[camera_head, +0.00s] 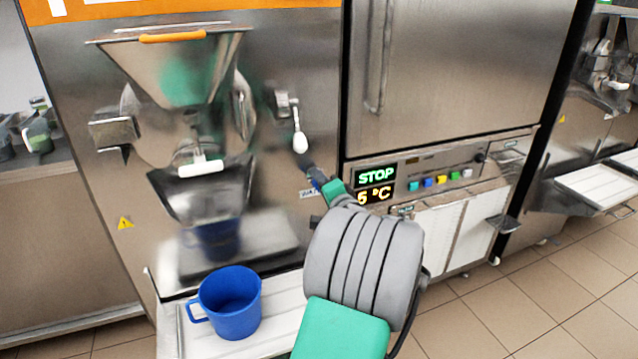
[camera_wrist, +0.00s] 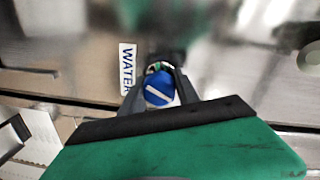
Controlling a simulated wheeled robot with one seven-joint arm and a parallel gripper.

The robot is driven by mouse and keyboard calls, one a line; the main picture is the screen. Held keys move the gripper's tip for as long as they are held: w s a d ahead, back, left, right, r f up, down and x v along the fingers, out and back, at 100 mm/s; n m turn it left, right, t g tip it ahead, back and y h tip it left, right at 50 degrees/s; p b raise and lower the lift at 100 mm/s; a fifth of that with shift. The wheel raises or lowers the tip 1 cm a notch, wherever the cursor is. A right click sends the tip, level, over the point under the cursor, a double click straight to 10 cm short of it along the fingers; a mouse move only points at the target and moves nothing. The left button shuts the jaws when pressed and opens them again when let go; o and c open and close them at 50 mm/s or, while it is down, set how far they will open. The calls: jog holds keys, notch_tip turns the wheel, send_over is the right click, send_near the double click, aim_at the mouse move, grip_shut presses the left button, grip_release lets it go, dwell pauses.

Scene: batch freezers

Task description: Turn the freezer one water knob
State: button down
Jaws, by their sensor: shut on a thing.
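The water knob (camera_wrist: 158,90) is blue with a white stripe and sits between my gripper's fingers in the wrist view, beside a white label reading "WATER" (camera_wrist: 127,68). My gripper (camera_wrist: 160,88) is shut on the knob, and its fingers touch the knob's sides. In the head view my gripper (camera_head: 316,180) reaches the front of the freezer (camera_head: 300,60), left of the lit STOP display. The knob is mostly hidden there by my gripper.
A blue mug (camera_head: 230,303) stands on a white ribbed tray (camera_head: 280,318) below the freezer's spout. A lever with a white knob (camera_head: 299,140) is just above my gripper.

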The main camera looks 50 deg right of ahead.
jog(key=c, duration=0.9)
grip_release()
jog(key=v, duration=0.7)
jog(key=shift+s+a, duration=0.25)
jog(key=shift+s, duration=0.1)
